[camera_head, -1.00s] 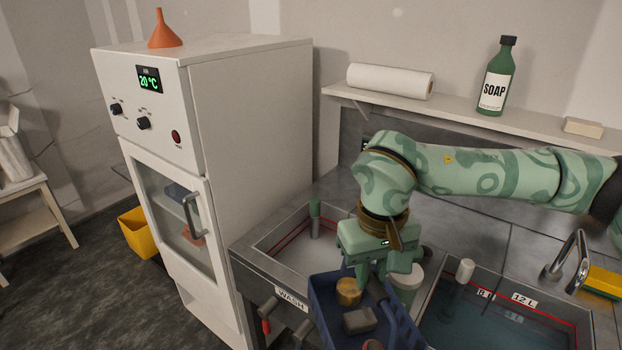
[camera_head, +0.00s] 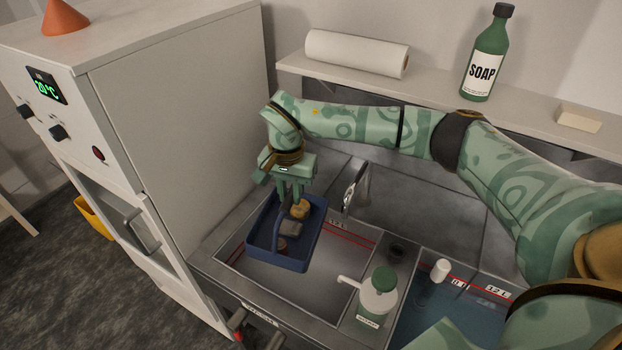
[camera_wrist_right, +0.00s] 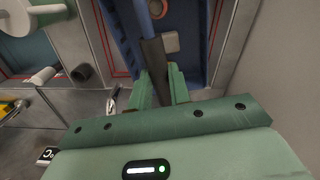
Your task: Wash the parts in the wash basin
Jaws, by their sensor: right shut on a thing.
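My right gripper (camera_head: 291,188) is shut on the handle (camera_head: 280,222) of a blue basket (camera_head: 277,263). The same grip shows in the right wrist view, with the fingers (camera_wrist_right: 160,88) around the dark handle sleeve (camera_wrist_right: 153,58). The basket holds a brass-coloured part (camera_head: 300,209), a grey part (camera_head: 291,228) and a small brownish part (camera_head: 282,244). The basket is over the wash basin (camera_head: 317,284); I cannot tell whether it touches the bottom. The basin has red level lines and a bare grey floor where it shows. My left gripper is not in view.
A white dispenser with a green cap (camera_head: 377,297) stands between the basins. A second basin (camera_head: 425,318) at right holds bluish liquid. A tap (camera_head: 356,186) stands behind the wash basin. A white cabinet (camera_head: 180,120) rises close at left. The shelf (camera_head: 430,97) carries a paper roll and a soap bottle.

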